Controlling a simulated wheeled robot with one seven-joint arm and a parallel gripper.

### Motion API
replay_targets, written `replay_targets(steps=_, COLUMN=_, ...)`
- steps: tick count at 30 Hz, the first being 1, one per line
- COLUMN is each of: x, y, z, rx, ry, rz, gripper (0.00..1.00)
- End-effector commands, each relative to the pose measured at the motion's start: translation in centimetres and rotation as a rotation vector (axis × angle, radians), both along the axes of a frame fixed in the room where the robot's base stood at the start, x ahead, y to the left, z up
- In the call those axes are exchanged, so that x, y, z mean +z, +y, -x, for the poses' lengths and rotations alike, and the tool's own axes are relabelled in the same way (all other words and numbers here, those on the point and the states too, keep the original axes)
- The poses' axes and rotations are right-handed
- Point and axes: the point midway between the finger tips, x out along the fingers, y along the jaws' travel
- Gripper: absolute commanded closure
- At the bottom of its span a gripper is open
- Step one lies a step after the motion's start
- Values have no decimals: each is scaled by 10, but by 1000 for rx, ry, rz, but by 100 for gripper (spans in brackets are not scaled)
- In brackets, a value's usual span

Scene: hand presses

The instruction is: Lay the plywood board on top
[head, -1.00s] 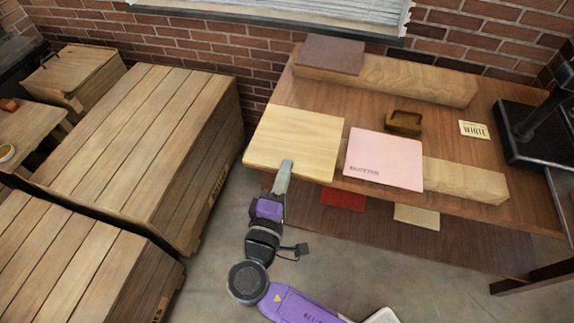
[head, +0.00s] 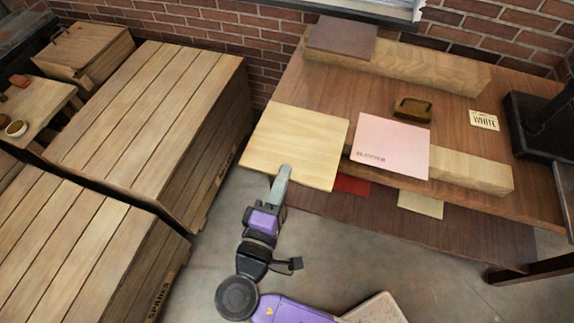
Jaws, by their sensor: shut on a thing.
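The plywood board (head: 296,142) is a pale, square wooden sheet at the left end of the table. My gripper (head: 284,172) is shut on its near edge, and the board looks roughly level. I cannot tell whether it touches anything beneath it. To its right, a pink sheet marked BLOTTER (head: 391,144) lies on the left part of a long wooden beam (head: 470,170). At the back, a brown square sheet (head: 341,38) lies on the left end of another wooden beam (head: 430,66).
The brown table (head: 450,120) holds a small wooden tool (head: 413,108), a card reading WHITE (head: 484,120) and a black press (head: 540,125) at the right. A red piece (head: 351,184) and a cream piece (head: 421,204) lie on a lower shelf. Large crates (head: 150,110) stand left.

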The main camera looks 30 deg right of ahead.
Motion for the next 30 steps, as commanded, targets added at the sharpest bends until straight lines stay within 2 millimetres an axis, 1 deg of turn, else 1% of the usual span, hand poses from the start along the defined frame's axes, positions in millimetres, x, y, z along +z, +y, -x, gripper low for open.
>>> replay_targets(steps=1, x=1, y=5, z=4, rx=2, ry=-1, rz=1, gripper=100)
replay_targets(steps=24, x=0, y=64, z=63, rx=2, ry=-1, rz=0, gripper=100)
replay_targets(steps=30, x=1, y=74, z=73, rx=2, ry=-1, rz=0, gripper=100)
